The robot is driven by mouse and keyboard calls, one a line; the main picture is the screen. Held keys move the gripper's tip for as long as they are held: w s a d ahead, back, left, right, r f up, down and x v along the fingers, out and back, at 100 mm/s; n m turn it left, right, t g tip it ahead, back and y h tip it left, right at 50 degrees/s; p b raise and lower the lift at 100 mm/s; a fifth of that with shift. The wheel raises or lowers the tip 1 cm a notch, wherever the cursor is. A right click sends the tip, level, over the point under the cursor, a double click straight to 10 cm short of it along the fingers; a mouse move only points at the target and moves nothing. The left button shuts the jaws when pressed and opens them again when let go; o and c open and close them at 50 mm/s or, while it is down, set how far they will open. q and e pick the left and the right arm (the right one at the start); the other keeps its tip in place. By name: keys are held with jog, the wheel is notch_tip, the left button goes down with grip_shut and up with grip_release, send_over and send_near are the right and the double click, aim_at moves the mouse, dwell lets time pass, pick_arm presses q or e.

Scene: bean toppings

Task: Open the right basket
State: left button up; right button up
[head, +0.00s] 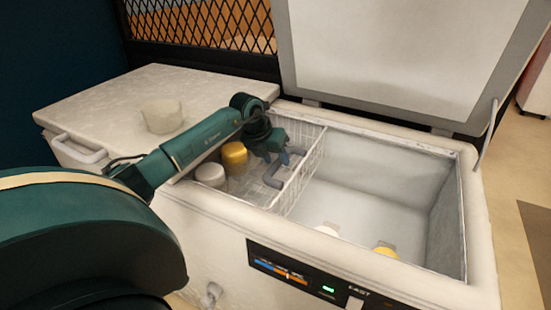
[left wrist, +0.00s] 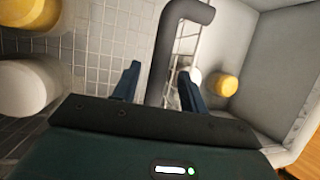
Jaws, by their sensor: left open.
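A white wire basket (head: 306,170) hangs in the left part of the open chest freezer (head: 400,185). It has a dark grey bent handle (head: 272,181) on its right side, which also shows in the left wrist view (left wrist: 182,12). My left gripper (head: 291,155) is over the basket at this handle. In the left wrist view its two blue fingers (left wrist: 160,85) are apart, with the handle running between them; I cannot tell whether they touch it. A yellow-topped jar (head: 234,153) and a white-topped jar (head: 210,174) stand in the basket. My right gripper is not in view.
The freezer's right lid (head: 390,50) stands raised. The left lid (head: 95,100) is closed, with a whitish bowl (head: 162,116) on it. A yellow-topped item (head: 386,250) and a white one (head: 327,229) lie low in the bay right of the basket, which is otherwise clear.

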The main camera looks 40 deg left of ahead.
pick_arm(q)
jog(key=v, duration=1.2)
jog(key=shift+r, duration=0.3)
